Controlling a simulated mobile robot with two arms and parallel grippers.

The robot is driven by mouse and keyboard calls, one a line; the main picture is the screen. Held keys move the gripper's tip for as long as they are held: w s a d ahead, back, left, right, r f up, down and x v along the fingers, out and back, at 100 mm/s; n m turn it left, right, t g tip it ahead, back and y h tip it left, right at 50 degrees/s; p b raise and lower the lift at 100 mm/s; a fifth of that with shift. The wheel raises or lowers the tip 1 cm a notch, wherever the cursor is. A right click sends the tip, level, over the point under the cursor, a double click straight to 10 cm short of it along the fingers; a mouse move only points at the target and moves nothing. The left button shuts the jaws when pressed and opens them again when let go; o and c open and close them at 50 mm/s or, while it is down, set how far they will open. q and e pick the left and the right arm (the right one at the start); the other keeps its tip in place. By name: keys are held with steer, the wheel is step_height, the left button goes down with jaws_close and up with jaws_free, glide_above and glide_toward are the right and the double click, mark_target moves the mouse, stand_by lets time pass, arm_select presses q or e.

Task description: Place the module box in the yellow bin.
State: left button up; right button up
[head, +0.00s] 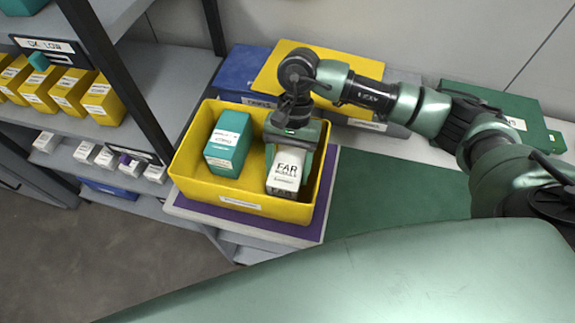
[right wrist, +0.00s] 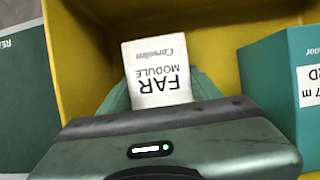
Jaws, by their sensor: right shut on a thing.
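The module box (head: 287,170) is white, with "FAR MODULE" printed on its label. It is inside the yellow bin (head: 240,205), in the right part, and also shows in the right wrist view (right wrist: 158,75). My right gripper (head: 292,150) reaches down into the bin from above and is shut on the box. Whether the box touches the bin floor is hidden. The bin also shows in the right wrist view (right wrist: 85,55). My left gripper is not in view.
A teal box (head: 228,143) stands in the left part of the bin, apart from the module box. The bin stands on a purple mat (head: 318,205). A shelf with yellow boxes (head: 72,90) is at left. A green mat (head: 390,190) lies clear at right.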

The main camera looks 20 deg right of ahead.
steer(key=shift+f, duration=0.15)
steer(key=shift+f+b, duration=0.2)
steer(key=shift+b, duration=0.15)
steer(key=o, duration=1.4)
steer(key=shift+r, duration=0.1)
steer(key=shift+r, duration=0.1)
steer(key=shift+r+p, duration=0.2)
steer(key=shift+p, duration=0.25)
steer(key=b+v, duration=0.3)
steer(key=v, duration=0.7)
steer(key=shift+w+r+b, duration=0.2)
steer(key=shift+b, duration=0.2)
steer(key=shift+w+d+r, duration=0.15)
steer(key=shift+d+r, duration=0.05)
steer(key=shift+r, duration=0.4)
